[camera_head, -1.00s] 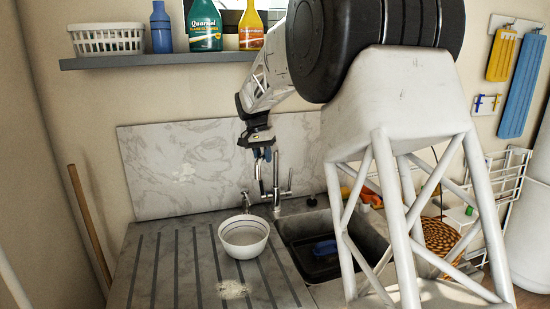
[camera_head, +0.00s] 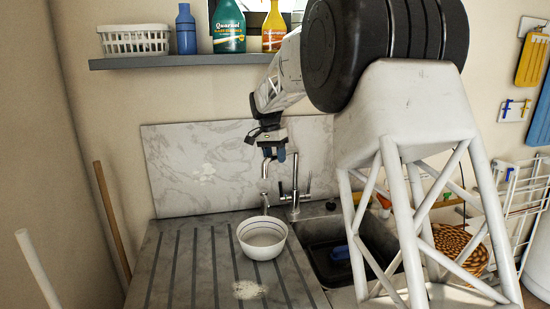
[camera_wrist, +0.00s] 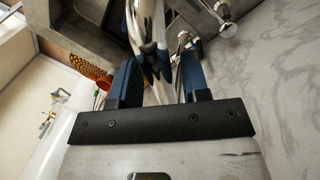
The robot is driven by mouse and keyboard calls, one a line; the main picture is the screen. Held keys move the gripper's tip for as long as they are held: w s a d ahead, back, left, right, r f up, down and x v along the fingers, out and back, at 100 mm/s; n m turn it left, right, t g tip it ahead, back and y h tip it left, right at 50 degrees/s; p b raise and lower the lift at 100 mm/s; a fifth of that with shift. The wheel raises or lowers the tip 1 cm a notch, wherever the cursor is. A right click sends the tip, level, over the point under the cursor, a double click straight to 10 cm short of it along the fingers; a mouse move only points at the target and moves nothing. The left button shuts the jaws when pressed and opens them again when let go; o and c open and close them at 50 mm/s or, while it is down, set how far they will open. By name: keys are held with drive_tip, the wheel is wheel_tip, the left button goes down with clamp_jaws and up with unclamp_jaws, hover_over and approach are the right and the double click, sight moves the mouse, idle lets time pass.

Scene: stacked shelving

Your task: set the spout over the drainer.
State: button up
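The chrome spout (camera_head: 265,169) hangs from my gripper's level down over the back of the counter, left of the upright tap body (camera_head: 295,197). My gripper (camera_head: 273,153) is at the spout's upper part. In the wrist view the blue fingers of my gripper (camera_wrist: 159,78) stand close on both sides of the shiny spout (camera_wrist: 148,35); they look shut on it, though the contact is partly hidden. The drainer (camera_head: 190,262) is the grey grooved surface left of the sink. The spout's lower end is near the drainer's back right corner, behind the bowl.
A white bowl (camera_head: 262,246) stands on the drainer's right side. The dark sink (camera_head: 325,262) holds a blue item (camera_head: 340,252). A marble splashback (camera_head: 215,170) rises behind. A shelf (camera_head: 170,61) with bottles and a basket is above. The drainer's left part is clear.

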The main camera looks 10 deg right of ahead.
drive_tip(key=shift+o, duration=0.4)
drive_tip(key=shift+r, duration=1.45)
drive_tip(key=shift+s+r, duration=0.15)
drive_tip(key=shift+r, duration=0.2)
drive_tip(key=s+r, duration=0.1)
drive_tip(key=s, duration=1.4)
drive_tip(key=shift+s+a+r, duration=0.15)
drive_tip(key=shift+s+a, duration=0.2)
drive_tip(key=shift+a, duration=0.05)
drive_tip(key=shift+c, duration=0.5)
